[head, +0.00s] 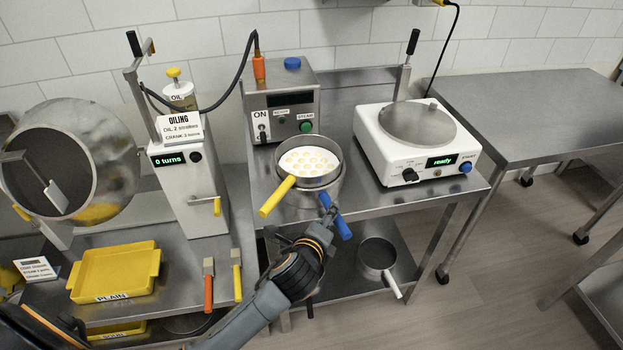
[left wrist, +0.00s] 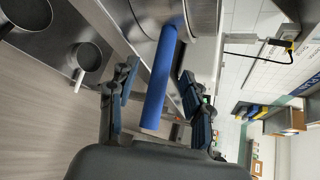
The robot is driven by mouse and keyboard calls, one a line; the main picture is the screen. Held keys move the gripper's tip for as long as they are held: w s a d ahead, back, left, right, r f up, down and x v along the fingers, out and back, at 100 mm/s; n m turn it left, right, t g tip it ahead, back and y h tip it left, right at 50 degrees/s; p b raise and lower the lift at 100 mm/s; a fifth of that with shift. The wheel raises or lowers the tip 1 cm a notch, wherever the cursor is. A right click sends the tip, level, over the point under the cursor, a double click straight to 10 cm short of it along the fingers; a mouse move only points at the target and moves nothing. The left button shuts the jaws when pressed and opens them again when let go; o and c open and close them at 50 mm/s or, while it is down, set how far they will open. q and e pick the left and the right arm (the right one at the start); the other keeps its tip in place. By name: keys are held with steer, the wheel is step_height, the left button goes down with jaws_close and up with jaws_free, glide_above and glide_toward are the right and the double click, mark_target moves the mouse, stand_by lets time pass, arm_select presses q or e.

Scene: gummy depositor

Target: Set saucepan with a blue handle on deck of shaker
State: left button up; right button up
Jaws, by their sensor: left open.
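My left gripper (head: 328,208) is at this handle; in the left wrist view the open fingers (left wrist: 160,76) lie on either side of the blue handle (left wrist: 158,88). I cannot tell whether they touch it. The shaker (head: 391,153) is a white machine to the right, with a bare round grey deck (head: 417,125) and a display reading "ready". My right gripper is not in view.
A control box (head: 283,110) marked ON stands behind the pans. A white-handled pan (head: 377,258) sits on the lower shelf. The oiling machine (head: 188,185) and a yellow tray (head: 115,272) are at left. An empty steel table (head: 540,110) is at right.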

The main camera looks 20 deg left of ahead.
mark_target(319, 191)
arm_select(q)
steer(key=p+x, duration=0.1)
steer(key=x, duration=0.4)
steer(key=shift+w+d, duration=0.2)
steer(key=shift+w, duration=0.1)
steer(key=shift+s, duration=0.1)
steer(key=shift+c, duration=0.3)
jaws_close()
steer(key=shift+r, duration=0.15)
